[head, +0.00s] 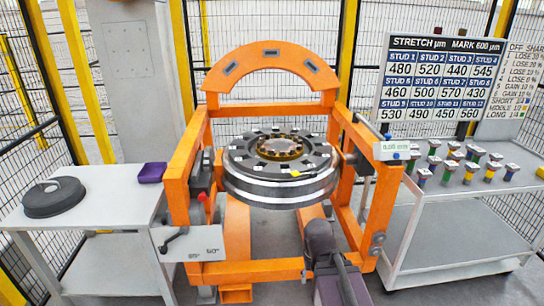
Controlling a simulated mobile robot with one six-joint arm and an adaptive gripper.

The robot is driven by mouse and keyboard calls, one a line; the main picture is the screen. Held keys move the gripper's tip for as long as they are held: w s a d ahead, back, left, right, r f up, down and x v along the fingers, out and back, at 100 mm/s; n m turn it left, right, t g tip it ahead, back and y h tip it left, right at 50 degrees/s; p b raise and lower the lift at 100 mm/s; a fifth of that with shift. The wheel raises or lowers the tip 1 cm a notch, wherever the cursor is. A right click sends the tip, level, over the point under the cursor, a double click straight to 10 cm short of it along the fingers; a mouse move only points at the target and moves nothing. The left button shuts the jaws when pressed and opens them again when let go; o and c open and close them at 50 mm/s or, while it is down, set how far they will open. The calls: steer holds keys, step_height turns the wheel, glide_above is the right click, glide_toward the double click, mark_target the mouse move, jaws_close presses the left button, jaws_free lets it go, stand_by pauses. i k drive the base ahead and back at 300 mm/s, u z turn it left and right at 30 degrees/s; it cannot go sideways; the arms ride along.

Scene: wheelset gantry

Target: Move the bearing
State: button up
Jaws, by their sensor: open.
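A round unit (280,172) with a dark top, bright metal bands and a brass-coloured centre sits level in the orange gantry (180,190). Light marks are spaced around its top, and a small yellow piece (302,174) lies near its front right edge. A thick dark ring (54,204) lies flat on the left table. No label shows which of these is the bearing. A dark part of my arm rises at the bottom centre, in front of the gantry. I cannot make out my gripper's fingers.
A purple tray (152,172) stands on the left table (105,203). The right cart (440,207) holds several colour-banded studs (445,172) below a stretch chart (440,78). An orange arch rises behind the unit. Mesh fencing encloses the area. Gantry posts flank the unit.

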mark_target(273, 144)
steer(key=u, duration=0.35)
steer(key=i, duration=1.3)
steer(key=z, duration=0.35)
